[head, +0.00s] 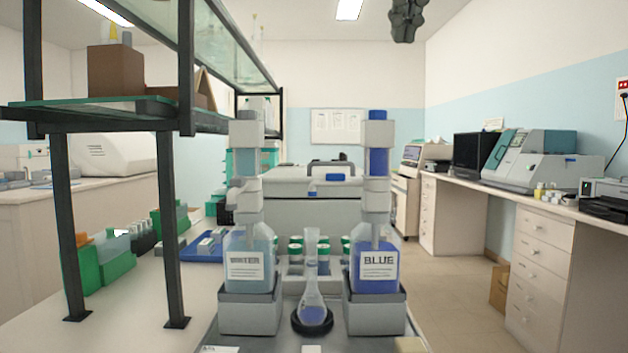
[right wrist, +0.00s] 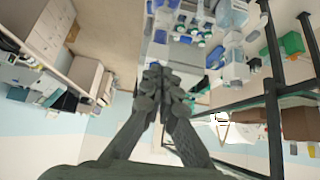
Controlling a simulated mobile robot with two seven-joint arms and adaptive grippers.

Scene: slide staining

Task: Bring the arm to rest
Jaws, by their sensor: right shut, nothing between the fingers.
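My right gripper (head: 406,20) hangs dark at the top of the head view, right of centre, high above the bench and cut off by the picture's upper edge. In the right wrist view its two fingers (right wrist: 158,78) meet at the tips, with nothing between them. It is apart from everything on the bench. The right arm's links are out of the head view. My left gripper is in neither view.
On the bench stand a pale dispenser bottle (head: 248,262), a bottle labelled BLUE (head: 378,264) and a glass flask (head: 312,300) between them. A black-framed shelf (head: 110,110) rises at left. Air around the right gripper is clear.

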